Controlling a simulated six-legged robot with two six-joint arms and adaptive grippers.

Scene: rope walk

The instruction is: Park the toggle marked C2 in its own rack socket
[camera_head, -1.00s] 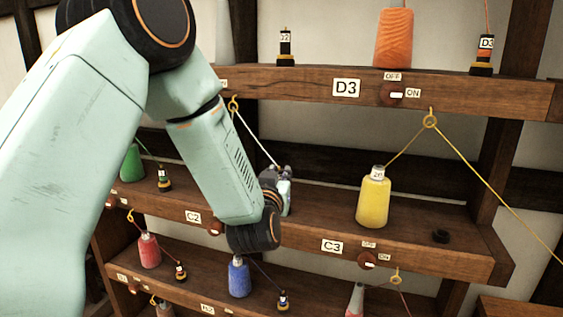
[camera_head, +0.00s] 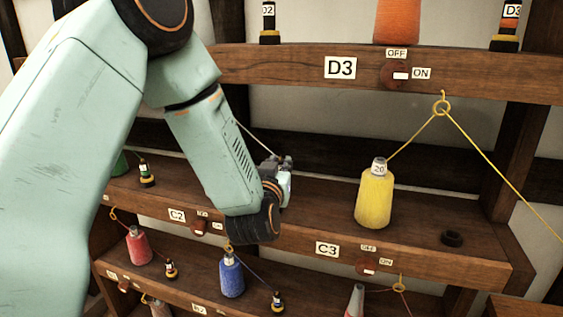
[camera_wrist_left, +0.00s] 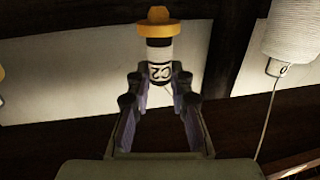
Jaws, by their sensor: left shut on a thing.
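The toggle marked C2 (camera_wrist_left: 158,58) shows in the left wrist view, with a yellow cap, a dark and white body and an upside-down C2 label. My left gripper (camera_wrist_left: 159,88) is shut on it. In the head view my left gripper (camera_head: 284,164) is above the middle shelf, left of the yellow cone, and the toggle is too small to make out. A pale thread runs from the gripper up behind my forearm. The C2 sign (camera_head: 177,215) is on the middle shelf's front edge. The C2 socket is not visible; my left arm covers part of that shelf. My right gripper is out of view.
A yellow cone (camera_head: 375,195) stands on the middle shelf, its thread running through a ring above. An empty dark socket (camera_head: 452,238) is at the shelf's right. The D3 shelf edge (camera_head: 460,80) is above. A white cone (camera_wrist_left: 292,32) is right in the wrist view.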

